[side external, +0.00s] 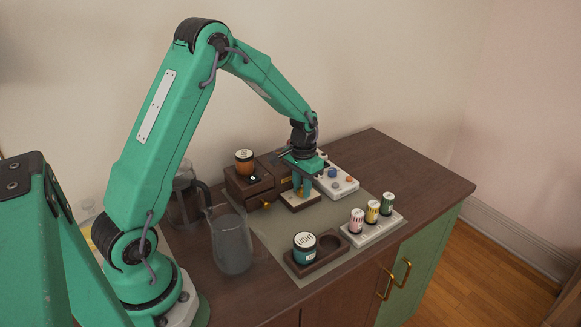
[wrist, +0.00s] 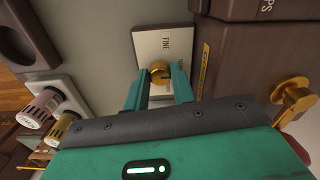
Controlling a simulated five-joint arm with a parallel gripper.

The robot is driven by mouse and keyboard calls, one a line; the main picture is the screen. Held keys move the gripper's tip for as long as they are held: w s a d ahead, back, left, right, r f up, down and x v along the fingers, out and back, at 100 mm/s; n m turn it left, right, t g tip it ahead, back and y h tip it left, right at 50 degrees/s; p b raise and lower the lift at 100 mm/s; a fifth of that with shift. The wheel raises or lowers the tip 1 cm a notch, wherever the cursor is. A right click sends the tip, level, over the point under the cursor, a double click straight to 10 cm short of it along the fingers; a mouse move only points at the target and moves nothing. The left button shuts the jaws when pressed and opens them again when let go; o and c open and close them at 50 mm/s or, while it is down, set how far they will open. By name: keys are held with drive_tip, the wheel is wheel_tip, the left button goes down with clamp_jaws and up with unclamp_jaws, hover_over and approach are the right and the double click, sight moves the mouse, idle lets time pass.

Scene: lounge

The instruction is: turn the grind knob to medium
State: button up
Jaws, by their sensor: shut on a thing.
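The grind knob (wrist: 160,72) is a small round brass knob on a cream plate (wrist: 150,42), which also shows in the side view (side external: 299,204). In the side view my gripper (side external: 303,188) points down at the plate and hides the knob. I cannot tell exactly where the knob points.
A wooden drawer box (side external: 248,187) bears an amber jar (side external: 244,162). A white panel with knobs (side external: 343,187) is behind right. A rack holds three small jars (side external: 372,212). A wooden tray (side external: 327,247) holds a LIGHT jar (side external: 305,250). A glass pitcher (side external: 231,245) stands left.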

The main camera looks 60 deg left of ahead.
idle(0.3)
drive_tip(key=o, duration=1)
drive_tip(key=shift+r, duration=0.1)
wheel_tip(320, 180, up, 7)
drive_tip(key=shift+r, duration=0.35)
drive_tip(key=shift+r, duration=0.1)
